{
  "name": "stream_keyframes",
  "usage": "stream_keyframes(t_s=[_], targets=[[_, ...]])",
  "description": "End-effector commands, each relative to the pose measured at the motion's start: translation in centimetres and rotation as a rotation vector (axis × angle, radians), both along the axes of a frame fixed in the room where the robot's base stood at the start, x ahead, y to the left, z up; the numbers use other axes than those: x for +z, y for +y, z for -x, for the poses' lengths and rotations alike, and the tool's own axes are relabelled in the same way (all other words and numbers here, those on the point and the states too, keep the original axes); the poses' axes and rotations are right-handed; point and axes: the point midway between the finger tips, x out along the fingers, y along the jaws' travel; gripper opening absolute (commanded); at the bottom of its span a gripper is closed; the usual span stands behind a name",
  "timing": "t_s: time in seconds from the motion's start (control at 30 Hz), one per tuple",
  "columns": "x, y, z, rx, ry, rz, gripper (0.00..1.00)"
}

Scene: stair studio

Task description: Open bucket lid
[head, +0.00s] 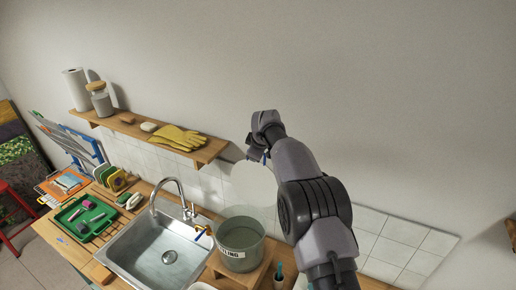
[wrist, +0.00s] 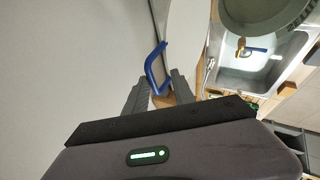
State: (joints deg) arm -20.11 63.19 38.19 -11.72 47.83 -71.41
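The bucket (head: 240,262) is grey-green with a dark-lettered label and stands right of the sink in the head view. Its round pale lid (head: 254,184) is raised and stands tilted up behind the bucket's mouth, which is uncovered. The lid also shows nearly edge-on in the wrist view (wrist: 186,45). In the head view my gripper (head: 260,155) is at the lid's top edge, partly hidden.
A sink (head: 168,250) with a faucet is left of the bucket. A wooden shelf (head: 150,138) with yellow gloves, a jar and a paper roll hangs on the wall. A green tray (head: 85,218) stands left of the sink. The wall is close behind my gripper.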

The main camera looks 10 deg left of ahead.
Motion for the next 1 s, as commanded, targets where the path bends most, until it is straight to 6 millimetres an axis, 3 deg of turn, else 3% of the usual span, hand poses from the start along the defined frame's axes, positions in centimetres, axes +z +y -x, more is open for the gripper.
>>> stream_keyframes(t_s=[0.6,0.73,1.0], targets=[[11.2,-3.0,8.2,0.001,-0.004,-0.002,0.31],[12.4,-3.3,9.0,0.001,-0.003,-0.001,0.31],[12.9,-3.4,9.4,0.002,-0.001,0.0,0.31]])
